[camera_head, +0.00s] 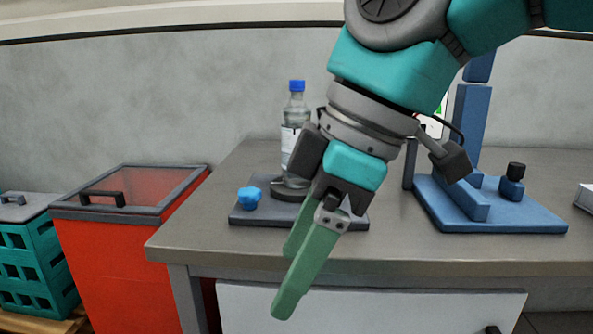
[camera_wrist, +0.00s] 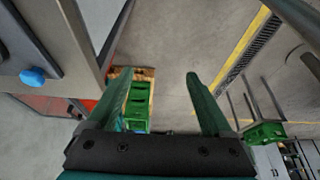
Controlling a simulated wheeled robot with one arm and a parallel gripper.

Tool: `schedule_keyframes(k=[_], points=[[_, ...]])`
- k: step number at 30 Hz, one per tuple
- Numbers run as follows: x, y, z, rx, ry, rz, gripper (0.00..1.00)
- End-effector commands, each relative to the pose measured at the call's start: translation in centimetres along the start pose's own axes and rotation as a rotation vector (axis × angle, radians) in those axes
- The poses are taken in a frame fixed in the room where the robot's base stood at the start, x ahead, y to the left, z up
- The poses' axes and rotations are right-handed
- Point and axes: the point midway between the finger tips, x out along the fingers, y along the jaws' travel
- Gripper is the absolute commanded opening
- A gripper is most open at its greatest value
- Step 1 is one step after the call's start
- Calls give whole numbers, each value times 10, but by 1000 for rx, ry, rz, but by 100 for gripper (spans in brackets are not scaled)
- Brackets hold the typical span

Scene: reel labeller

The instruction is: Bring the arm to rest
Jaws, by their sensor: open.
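My gripper (camera_head: 294,272) hangs in front of the table's front edge, with its green fingers pointing down and slightly left. In the wrist view my gripper (camera_wrist: 155,95) has its two fingers wide apart with nothing between them but the floor and crates far below. My arm reaches in from the top right in the head view.
The table (camera_head: 210,240) holds a dark plate (camera_head: 250,217) with a blue knob (camera_head: 249,198) and a clear bottle (camera_head: 292,135), and a blue stand (camera_head: 500,210). A red bin (camera_head: 130,260) and green crates (camera_head: 35,265) stand left. The floor (camera_wrist: 180,40) is open before the table.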

Motion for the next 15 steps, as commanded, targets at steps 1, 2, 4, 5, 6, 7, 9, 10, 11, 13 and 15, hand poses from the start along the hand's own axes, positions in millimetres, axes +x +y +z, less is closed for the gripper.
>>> schedule_keyframes(k=[1, 2, 4, 5, 6, 7, 9, 10, 11, 13, 15], points=[[2, 0, 1, 10, -4, 1, 85], [4, 1, 3, 22, -9, 3, 85], [9, 2, 5, 46, -19, 6, 85], [11, 2, 7, 57, -23, 7, 85], [14, 3, 9, 73, -29, 9, 85], [16, 3, 10, 85, -34, 10, 85], [22, 4, 14, 115, -46, 12, 85], [25, 5, 16, 131, -52, 14, 85], [28, 5, 18, 146, -56, 17, 85], [36, 7, 23, 188, -69, 24, 85], [45, 8, 30, 236, -89, 28, 85]])
